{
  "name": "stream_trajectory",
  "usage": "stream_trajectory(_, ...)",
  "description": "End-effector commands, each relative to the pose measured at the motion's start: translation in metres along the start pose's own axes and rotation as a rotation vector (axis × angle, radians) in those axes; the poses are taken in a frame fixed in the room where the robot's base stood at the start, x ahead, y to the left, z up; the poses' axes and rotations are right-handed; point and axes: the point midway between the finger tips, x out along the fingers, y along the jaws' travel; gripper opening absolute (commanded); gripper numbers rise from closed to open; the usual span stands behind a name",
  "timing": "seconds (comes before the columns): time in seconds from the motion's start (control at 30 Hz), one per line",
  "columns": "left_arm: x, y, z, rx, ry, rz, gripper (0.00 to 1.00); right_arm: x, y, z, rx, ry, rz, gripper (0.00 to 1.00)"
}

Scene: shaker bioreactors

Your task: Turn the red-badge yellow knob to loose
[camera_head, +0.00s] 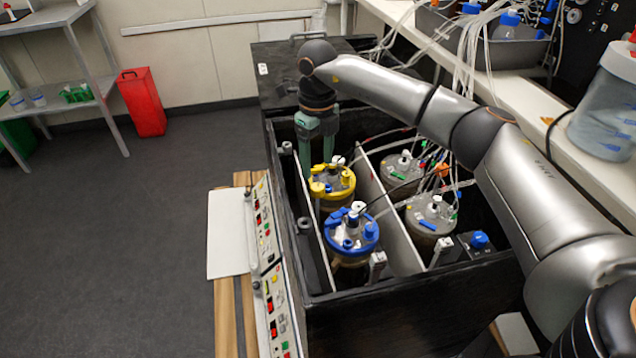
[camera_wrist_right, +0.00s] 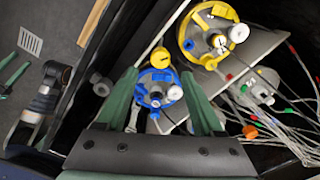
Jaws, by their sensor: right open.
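My right gripper (camera_head: 316,150) hangs with green fingers pointing down just behind the yellow-lidded vessel (camera_head: 333,180), in the dark shaker box. In the wrist view my right gripper (camera_wrist_right: 158,76) is open and empty. The blue-lidded vessel (camera_wrist_right: 154,92) shows beyond and between its fingers. A round yellow knob (camera_wrist_right: 158,57) shows near the fingertips, between the blue lid and the yellow lid (camera_wrist_right: 190,44). It appears in the head view (camera_head: 317,188) at the yellow lid's left edge. I cannot make out a red badge or the knob's setting.
A blue-lidded vessel (camera_head: 350,238) stands in front of the yellow one. Two grey-lidded vessels (camera_head: 402,170) (camera_head: 432,215) stand right of a pale divider (camera_head: 385,215). Several tubes hang over them. The box wall and control panel (camera_head: 268,270) border the left side.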

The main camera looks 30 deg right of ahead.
Motion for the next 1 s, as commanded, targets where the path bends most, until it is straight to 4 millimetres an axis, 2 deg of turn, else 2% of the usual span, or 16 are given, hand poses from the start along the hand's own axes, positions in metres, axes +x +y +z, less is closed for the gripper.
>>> stream_trajectory(0.03, 0.001, 0.000, 0.001, 0.000, 0.001, 0.000, 0.47, 0.013, 0.000, -0.001, 0.000, 0.003, 0.001, 0.69)
stream_trajectory(0.1, 0.001, 0.000, 0.001, 0.000, 0.003, 0.000, 0.47, 0.027, 0.000, -0.001, 0.000, 0.003, 0.001, 0.69)
stream_trajectory(0.3, 0.001, -0.001, 0.001, 0.000, 0.006, -0.001, 0.47, 0.057, 0.000, 0.000, 0.001, 0.002, 0.000, 0.69)
stream_trajectory(0.5, 0.001, -0.001, 0.002, 0.000, 0.004, -0.002, 0.47, 0.068, 0.000, 0.000, 0.001, 0.000, 0.000, 0.69)
stream_trajectory(0.77, 0.001, -0.001, 0.003, 0.000, 0.003, -0.002, 0.47, 0.068, 0.000, 0.000, 0.000, -0.001, 0.000, 0.69)
stream_trajectory(1.0, 0.001, -0.002, 0.003, 0.000, 0.003, -0.002, 0.47, 0.068, 0.000, 0.000, 0.000, -0.001, 0.000, 0.42)
